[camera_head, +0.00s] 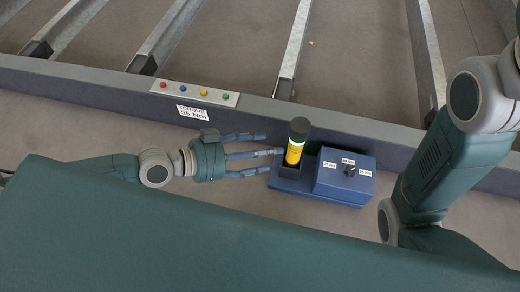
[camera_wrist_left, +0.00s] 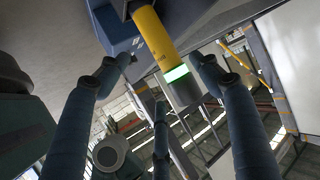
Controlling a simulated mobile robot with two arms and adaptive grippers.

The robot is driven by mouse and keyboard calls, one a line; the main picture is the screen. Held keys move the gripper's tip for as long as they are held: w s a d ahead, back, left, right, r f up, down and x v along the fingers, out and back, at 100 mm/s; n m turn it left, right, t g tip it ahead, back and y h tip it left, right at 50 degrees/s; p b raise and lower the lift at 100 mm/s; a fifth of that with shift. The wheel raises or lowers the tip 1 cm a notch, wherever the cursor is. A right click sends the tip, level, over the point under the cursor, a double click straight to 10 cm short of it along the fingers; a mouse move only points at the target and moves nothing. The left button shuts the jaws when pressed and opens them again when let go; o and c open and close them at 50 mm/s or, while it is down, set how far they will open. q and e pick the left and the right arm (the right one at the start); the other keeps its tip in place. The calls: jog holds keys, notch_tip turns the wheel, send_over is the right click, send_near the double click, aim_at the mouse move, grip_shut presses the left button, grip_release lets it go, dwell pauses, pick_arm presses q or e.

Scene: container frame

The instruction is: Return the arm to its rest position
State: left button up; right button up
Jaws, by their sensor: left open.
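My left gripper (camera_head: 264,153) is open, its fingers pointing right toward the tool. A yellow tool (camera_head: 294,153) with a dark cap and a green band stands in the slot of a blue holder (camera_head: 288,183), slightly tilted in the picture. The fingertips end close to the tool; the head view does not clearly show whether they touch it. In the left wrist view, the yellow tool (camera_wrist_left: 154,38) with its lit green band lies between and beyond the spread fingers (camera_wrist_left: 161,66), which are not closed on it. My right arm comes in at the right; its gripper is not in view.
The blue box (camera_head: 343,182) beside the slot has a black knob (camera_head: 349,171) and white labels. A dark frame rail (camera_head: 90,92) runs behind, with a button strip (camera_head: 195,94) and a "55 Nm" label (camera_head: 193,113). Metal cross bars (camera_head: 296,40) lie beyond it.

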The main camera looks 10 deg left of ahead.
pick_arm(q)
jog(key=shift+s+a+r, duration=0.2)
jog(key=shift+s+a, duration=0.05)
jog(key=shift+a, duration=0.15)
dwell(0.3)
